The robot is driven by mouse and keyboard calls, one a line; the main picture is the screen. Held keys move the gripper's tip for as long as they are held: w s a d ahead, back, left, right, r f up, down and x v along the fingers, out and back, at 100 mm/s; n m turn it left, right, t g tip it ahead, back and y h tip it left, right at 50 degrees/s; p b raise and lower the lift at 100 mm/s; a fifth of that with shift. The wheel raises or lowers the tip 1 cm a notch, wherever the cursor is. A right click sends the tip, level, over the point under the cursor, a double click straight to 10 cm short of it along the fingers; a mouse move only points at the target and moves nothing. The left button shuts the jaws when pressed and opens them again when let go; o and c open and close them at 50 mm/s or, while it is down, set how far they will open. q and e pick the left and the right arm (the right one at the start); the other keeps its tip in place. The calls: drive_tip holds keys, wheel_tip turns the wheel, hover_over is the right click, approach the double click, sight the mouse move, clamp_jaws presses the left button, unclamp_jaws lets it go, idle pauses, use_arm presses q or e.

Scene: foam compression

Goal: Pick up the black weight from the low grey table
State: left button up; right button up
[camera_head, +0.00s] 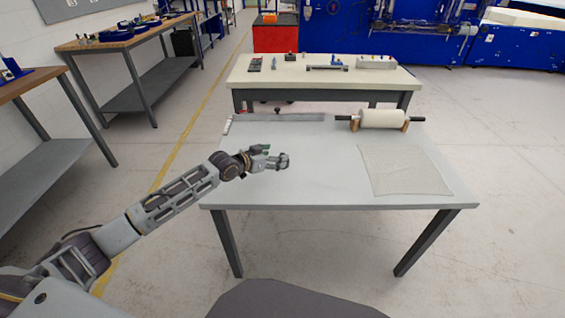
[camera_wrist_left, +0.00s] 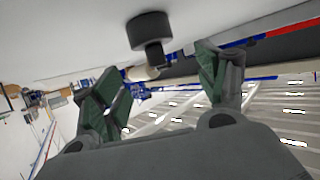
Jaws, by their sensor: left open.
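The low grey table (camera_head: 310,185) stands in front of me. The black weight (camera_head: 278,111) is a small dark shape near its far edge, beside a long grey bar. In the left wrist view, which is upside down, the weight (camera_wrist_left: 150,32) is a black cylinder with a narrower knob, standing on the table. My left gripper (camera_head: 284,160) is over the left part of the table, on the near side of the weight and apart from it. Its green-padded fingers (camera_wrist_left: 160,85) are spread with nothing between them. My right gripper is not in view.
A white roll (camera_head: 382,118) on a black rod rests on wooden supports at the far right of the table. A pale sheet (camera_head: 405,170) lies at the right. A cream-topped table (camera_head: 320,80) with small tools stands behind. The table's near middle is clear.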

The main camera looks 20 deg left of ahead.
use_arm(q)
drive_tip(key=shift+f, duration=0.1)
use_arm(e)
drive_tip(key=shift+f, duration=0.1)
use_arm(q)
drive_tip(key=shift+w+d+f, duration=0.25)
drive_tip(key=shift+w+d, duration=0.05)
drive_tip(key=shift+w, duration=0.1)
drive_tip(key=shift+w+d+f+b, duration=0.3)
drive_tip(key=shift+w+f+b, duration=0.1)
drive_tip(key=shift+w, duration=0.15)
drive_tip(key=shift+b+x, duration=0.3)
drive_tip(key=shift+x, duration=1)
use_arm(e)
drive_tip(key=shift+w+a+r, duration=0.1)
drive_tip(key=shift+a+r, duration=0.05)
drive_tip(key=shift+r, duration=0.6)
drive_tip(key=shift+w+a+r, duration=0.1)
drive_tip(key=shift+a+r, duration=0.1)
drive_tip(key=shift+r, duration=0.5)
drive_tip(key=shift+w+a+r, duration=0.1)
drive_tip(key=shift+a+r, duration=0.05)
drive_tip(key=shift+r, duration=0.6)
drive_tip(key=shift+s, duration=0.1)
use_arm(q)
drive_tip(key=c, duration=1.6)
drive_tip(key=shift+r, duration=0.15)
